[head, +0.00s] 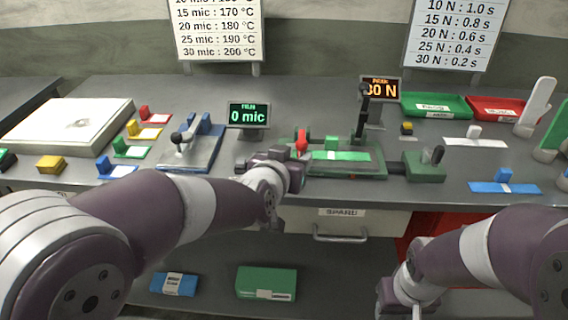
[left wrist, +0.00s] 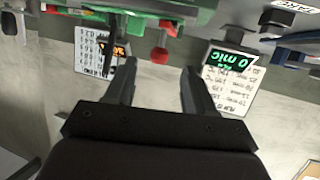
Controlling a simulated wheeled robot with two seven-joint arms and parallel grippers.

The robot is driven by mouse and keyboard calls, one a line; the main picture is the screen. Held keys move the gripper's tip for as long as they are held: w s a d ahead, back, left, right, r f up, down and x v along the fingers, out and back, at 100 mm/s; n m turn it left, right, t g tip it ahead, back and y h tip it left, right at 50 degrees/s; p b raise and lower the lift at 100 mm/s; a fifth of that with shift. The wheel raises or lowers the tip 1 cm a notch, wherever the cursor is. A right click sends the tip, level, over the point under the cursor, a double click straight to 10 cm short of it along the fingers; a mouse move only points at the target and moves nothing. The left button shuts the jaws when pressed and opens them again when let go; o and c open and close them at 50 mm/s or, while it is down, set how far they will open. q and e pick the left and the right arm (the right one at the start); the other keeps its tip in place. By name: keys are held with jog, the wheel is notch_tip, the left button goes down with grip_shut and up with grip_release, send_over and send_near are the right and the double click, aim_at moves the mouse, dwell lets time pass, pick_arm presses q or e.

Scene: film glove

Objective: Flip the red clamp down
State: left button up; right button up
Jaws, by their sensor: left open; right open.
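The red clamp (head: 302,144) stands upright at the left end of a green fixture (head: 352,172) with a light green strip on it. In the left wrist view, which is upside down, the red clamp (left wrist: 160,52) shows between and just beyond my fingertips. My left gripper (head: 298,172) is just in front of the clamp, open and empty; its two fingers (left wrist: 159,70) are spread apart in the wrist view. I see no contact with the clamp. My right gripper (head: 391,296) is low at the bottom edge, open, its fingertips not clearly visible.
A black lever (head: 362,112) rises behind the fixture. A blue device (head: 192,148) and a "0 mic" display (head: 248,115) stand to the left, a "30 N" display (head: 380,89) behind. Green (head: 436,105) and red (head: 497,108) trays lie at the back right. A drawer (head: 352,224) is below.

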pick_arm(q)
jog(key=v, duration=0.6)
jog(key=shift+s+p, duration=0.35)
jog(key=shift+p, duration=0.1)
jog(key=s+a+f+n+g+y, duration=0.1)
jog(key=s+a+f+g+y, duration=0.1)
jog(key=s+a+f+g, duration=0.55)
jog(key=s+a+f+n+g+y, duration=0.1)
jog(key=s+a+f+g+y, duration=0.1)
jog(key=s+a+f+g, duration=0.55)
notch_tip(320, 180, up, 11)
jog(key=t+p, duration=0.2)
jog(key=p, duration=1.2)
jog(key=shift+s+d+n+t, duration=0.25)
jog(key=shift+d+n+t, duration=0.05)
jog(key=shift+d+t, duration=0.15)
